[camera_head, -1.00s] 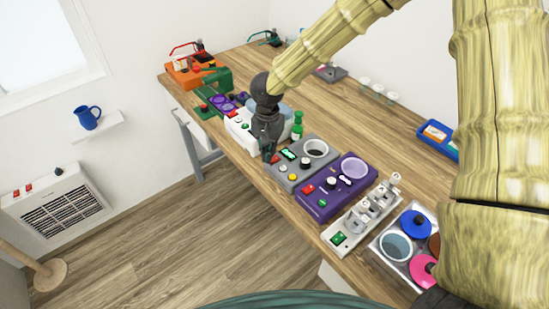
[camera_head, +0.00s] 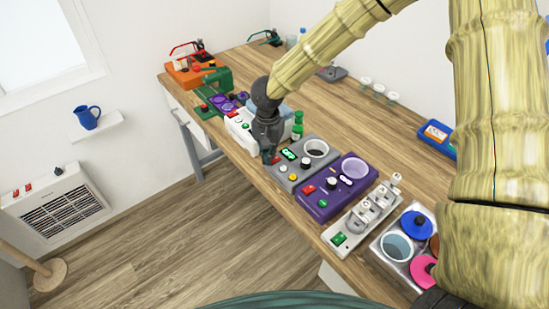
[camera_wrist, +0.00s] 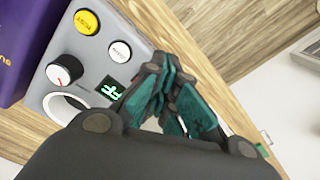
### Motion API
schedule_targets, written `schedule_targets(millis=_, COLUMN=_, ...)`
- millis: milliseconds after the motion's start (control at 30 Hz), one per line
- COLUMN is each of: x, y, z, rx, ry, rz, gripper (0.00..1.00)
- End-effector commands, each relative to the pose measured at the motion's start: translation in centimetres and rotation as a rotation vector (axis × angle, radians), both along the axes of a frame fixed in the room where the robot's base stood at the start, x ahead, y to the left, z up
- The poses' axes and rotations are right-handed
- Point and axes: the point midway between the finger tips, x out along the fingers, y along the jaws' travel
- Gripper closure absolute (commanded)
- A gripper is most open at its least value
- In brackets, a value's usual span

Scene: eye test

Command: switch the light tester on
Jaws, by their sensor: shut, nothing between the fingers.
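A grey tester box (camera_head: 311,176) stands on the bench, with a lit green display (camera_head: 288,153), a round white-rimmed well (camera_head: 316,148), a black-and-white knob (camera_head: 306,162) and round buttons. I cannot read a name on it, so I cannot confirm that it is the light tester. In the wrist view, the grey box (camera_wrist: 90,62) shows its lit display (camera_wrist: 112,88), a yellow button (camera_wrist: 87,22) and a white button (camera_wrist: 119,51). My gripper (camera_head: 267,158) is shut and empty at the box's left end. Its teal fingers (camera_wrist: 168,68) hide that end; contact is unclear.
A purple device (camera_head: 337,187) stands close to the right of the grey box. A white device (camera_head: 240,128) and a green bottle (camera_head: 298,122) are behind my gripper. A grey switch strip (camera_head: 362,217) lies further right.

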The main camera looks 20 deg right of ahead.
Motion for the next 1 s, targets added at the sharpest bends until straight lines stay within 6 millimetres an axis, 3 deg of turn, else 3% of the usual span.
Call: schedule_targets(millis=1000, x=-0.03, y=0.00, z=-0.84, rx=0.000, ry=0.000, rz=-0.001, gripper=1.00)
